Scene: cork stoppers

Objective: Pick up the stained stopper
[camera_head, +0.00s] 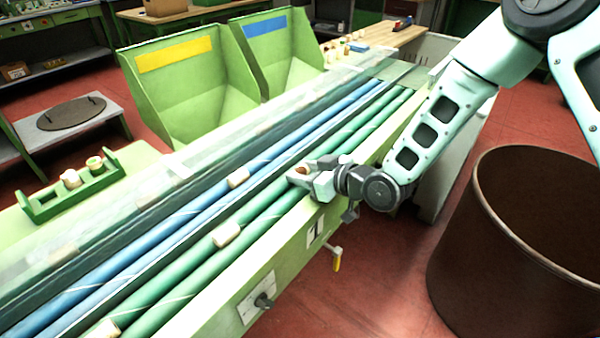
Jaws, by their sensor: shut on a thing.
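My gripper (303,177) is above the near green rollers, at the right part of the roller line. It is shut on a small stopper (302,169) that shows a brown patch between the fingers. The fingers hide most of this stopper, and I cannot tell whether it is clear of the rollers. Pale stoppers lie on the rollers: one (238,177) on the blue pair, one (227,233) on the green pair left of my gripper, and one (106,330) at the bottom edge.
A clear cover (180,165) runs along the far side of the rollers. Behind stand green bins with a yellow label (174,54) and a blue label (265,25). A green rack (45,207) holding stoppers is at left. A brown drum (470,255) stands at right.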

